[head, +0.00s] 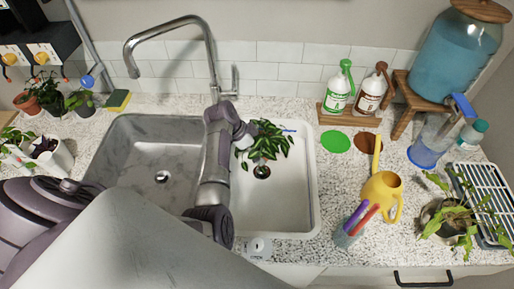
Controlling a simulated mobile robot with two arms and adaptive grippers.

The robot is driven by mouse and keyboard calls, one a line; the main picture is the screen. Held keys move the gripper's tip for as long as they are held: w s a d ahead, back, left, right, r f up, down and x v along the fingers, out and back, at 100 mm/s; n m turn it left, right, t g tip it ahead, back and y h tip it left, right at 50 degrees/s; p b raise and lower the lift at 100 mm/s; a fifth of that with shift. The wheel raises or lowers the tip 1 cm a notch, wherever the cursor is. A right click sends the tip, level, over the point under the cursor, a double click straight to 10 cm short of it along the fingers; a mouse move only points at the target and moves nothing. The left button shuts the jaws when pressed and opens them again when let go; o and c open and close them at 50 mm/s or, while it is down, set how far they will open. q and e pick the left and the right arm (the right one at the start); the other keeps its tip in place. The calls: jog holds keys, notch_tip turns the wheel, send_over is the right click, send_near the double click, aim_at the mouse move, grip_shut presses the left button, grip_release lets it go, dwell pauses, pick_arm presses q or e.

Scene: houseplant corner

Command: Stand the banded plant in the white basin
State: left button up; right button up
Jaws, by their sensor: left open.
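A leafy green plant (268,141) stands in the back part of the white basin (286,205), the right-hand one of two sinks. Its leaves hide most of its pot, and I cannot make out a band on it. A thin blue mark shows beside the leaves on the right. My left arm reaches over the divider between the sinks. My left gripper (245,136) is open at the left side of the plant, close to it; whether it touches is unclear. My right gripper is not in view.
The grey steel sink (135,165) on the left is empty. The faucet (205,50) stands behind the divider. A yellow watering can (382,192), a cup of tools (350,228) and a potted plant (447,215) stand to the right. Several pots stand at the left.

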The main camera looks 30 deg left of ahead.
pick_arm(q)
jog(key=v, duration=1.2)
jog(key=shift+b, duration=0.35)
jog(key=shift+r, duration=0.2)
